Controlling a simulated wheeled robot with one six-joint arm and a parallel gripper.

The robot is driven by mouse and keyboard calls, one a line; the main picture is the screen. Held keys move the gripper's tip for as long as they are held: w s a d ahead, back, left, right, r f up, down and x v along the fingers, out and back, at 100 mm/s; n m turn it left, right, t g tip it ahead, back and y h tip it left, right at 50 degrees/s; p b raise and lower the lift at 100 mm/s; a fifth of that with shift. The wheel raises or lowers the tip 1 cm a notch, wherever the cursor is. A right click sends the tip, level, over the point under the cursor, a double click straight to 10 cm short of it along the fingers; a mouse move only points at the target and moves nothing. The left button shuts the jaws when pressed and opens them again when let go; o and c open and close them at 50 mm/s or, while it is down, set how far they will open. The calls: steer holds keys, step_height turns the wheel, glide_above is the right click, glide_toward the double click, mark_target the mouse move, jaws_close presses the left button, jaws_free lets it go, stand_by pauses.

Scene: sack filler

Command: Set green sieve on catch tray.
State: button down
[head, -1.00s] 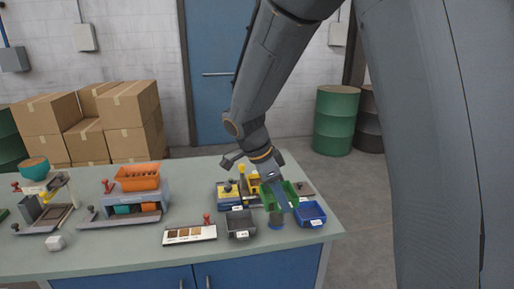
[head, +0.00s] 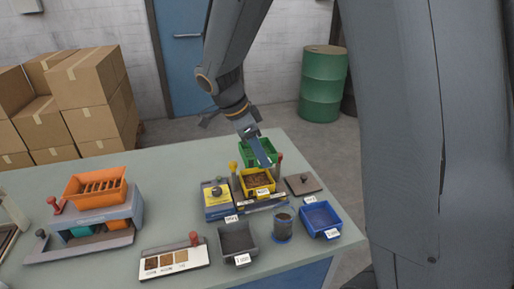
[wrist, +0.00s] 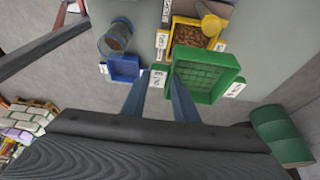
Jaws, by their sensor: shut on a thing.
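The green sieve (head: 250,150) is a square open box with a grid bottom, seen from above in the wrist view (wrist: 205,75). My gripper (wrist: 158,88) is shut on the pale labelled tab at its left side and holds it up off the bench. In the head view my gripper (head: 262,152) partly hides the sieve, which appears just behind the yellow tray (head: 257,182). That tray holds brown grains and sits in a blue and yellow stand with upright posts. I cannot tell for sure which tray is the catch tray.
A blue tray (head: 320,219), a clear jar (head: 283,226) and a grey tray (head: 237,240) stand at the bench front. A flat grey plate (head: 304,184) lies right of the stand.

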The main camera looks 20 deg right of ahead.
steer(key=shift+f+b, duration=2.2)
steer(key=shift+f, duration=1.25)
steer(key=shift+a, duration=0.15)
steer(key=shift+f+b, duration=0.65)
steer(key=shift+b, duration=0.45)
steer(key=c, duration=0.9)
jaws_free()
steer(key=shift+r, duration=0.15)
